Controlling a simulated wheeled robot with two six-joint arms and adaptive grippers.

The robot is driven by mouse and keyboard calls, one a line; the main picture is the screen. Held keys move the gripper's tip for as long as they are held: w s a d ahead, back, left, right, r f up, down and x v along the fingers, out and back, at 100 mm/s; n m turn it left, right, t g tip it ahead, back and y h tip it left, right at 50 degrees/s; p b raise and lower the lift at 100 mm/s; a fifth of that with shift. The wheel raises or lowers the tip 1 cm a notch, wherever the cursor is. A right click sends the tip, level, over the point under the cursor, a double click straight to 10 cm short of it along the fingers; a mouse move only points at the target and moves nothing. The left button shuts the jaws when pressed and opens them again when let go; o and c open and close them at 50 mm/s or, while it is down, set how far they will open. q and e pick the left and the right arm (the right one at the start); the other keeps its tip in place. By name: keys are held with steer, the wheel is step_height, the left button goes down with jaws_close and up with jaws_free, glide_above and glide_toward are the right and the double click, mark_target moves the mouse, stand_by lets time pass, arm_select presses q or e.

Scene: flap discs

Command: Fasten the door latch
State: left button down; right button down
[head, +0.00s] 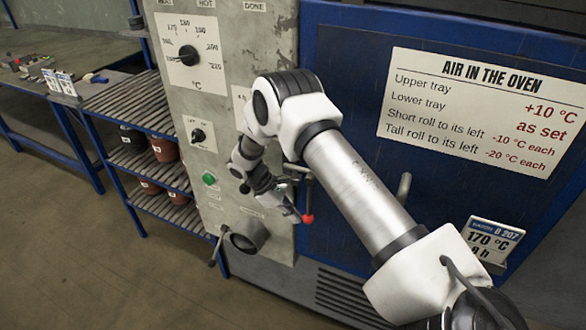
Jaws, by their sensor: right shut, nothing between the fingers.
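The blue oven door (345,60) fills the middle and right and looks closed against the grey control panel (235,50). The door latch, a dark lever with a red ball knob (307,218), sits at the door's left edge, its knob end pointing down. My right arm reaches across the door from the lower right. My right gripper (291,212) is shut and empty, just left of the red knob. Whether it touches the lever I cannot tell. The arm hides part of the door edge, and the latch's upper part shows only partly. My left gripper is not in view.
A grey door handle (404,188) stands out beside my forearm. The panel carries a temperature dial (189,55), a smaller knob (198,136), a green button (209,179) and a round port (246,238). The floor at lower left is clear.

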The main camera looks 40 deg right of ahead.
steer(key=v, duration=1.2)
